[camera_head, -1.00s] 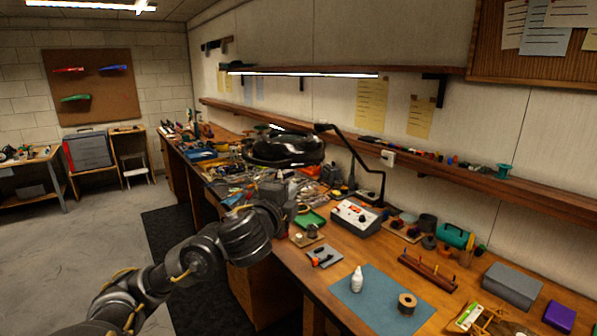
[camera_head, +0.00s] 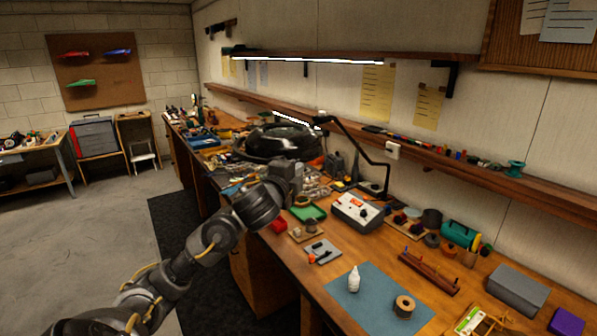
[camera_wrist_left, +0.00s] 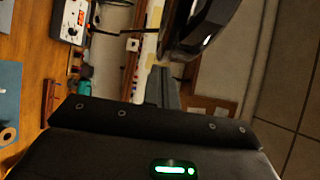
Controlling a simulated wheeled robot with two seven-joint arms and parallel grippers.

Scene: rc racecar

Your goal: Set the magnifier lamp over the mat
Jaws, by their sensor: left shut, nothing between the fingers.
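The magnifier lamp has a dark round head (camera_head: 272,143) hung over the cluttered middle of the bench. Its thin black jointed arm (camera_head: 345,146) runs right and down to the bench near the grey control box. The blue mat (camera_head: 340,290) lies flat at the near end of the bench, well away from the lamp head. My left gripper (camera_head: 290,172) is just below the lamp head. In the left wrist view its fingers (camera_wrist_left: 163,84) are shut and empty, beside the dark lamp head (camera_wrist_left: 205,28); whether they touch it I cannot tell. My right gripper is not in view.
A white bottle (camera_head: 354,280) and a tape roll (camera_head: 404,306) stand on the mat. A grey control box (camera_head: 357,212), a wooden rack (camera_head: 428,272) and small tools crowd the bench. A shelf (camera_head: 500,175) runs along the wall above.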

